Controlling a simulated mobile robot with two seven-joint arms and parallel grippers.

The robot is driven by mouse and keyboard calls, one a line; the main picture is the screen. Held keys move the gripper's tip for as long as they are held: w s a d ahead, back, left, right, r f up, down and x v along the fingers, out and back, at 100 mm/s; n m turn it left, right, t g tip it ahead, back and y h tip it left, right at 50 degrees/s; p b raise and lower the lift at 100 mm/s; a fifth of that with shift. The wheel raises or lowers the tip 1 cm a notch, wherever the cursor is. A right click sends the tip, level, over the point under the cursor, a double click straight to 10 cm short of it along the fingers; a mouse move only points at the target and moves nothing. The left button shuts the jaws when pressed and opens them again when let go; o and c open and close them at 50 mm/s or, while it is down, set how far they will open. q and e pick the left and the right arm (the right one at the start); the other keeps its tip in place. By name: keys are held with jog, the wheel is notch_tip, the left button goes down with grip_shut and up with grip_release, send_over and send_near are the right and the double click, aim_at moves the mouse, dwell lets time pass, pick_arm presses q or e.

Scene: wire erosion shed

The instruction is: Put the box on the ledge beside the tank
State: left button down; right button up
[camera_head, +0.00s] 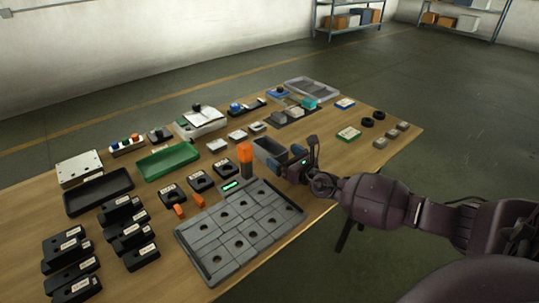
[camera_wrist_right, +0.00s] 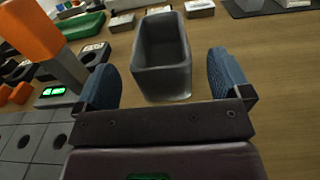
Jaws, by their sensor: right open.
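A grey open-topped container (camera_head: 268,151) stands on the wooden table; it also shows in the right wrist view (camera_wrist_right: 162,79), upright and empty inside. I cannot tell whether it is the box or the tank. My right gripper (camera_head: 298,157) is at its near right side. In the right wrist view the blue fingers of the right gripper (camera_wrist_right: 165,78) are wide apart, and the container's near end lies ahead of and between them. Nothing is clearly held. An orange block (camera_head: 245,153) on a grey post stands just left of the container. I cannot make out a ledge. My left gripper is out of view.
A grey plate with round holes (camera_head: 240,238) lies at the near edge, beside a small green-lit display (camera_head: 232,184). A green tray (camera_head: 168,161), a black tray (camera_head: 98,191) and several black blocks fill the left. Bare table lies right of the container.

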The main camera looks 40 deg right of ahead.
jog(key=shift+w+a+f, duration=0.1)
jog(key=shift+w+f, duration=0.05)
jog(key=shift+w, duration=1.55)
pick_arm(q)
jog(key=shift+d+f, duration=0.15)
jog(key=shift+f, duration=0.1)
pick_arm(e)
jog(key=shift+c, duration=0.2)
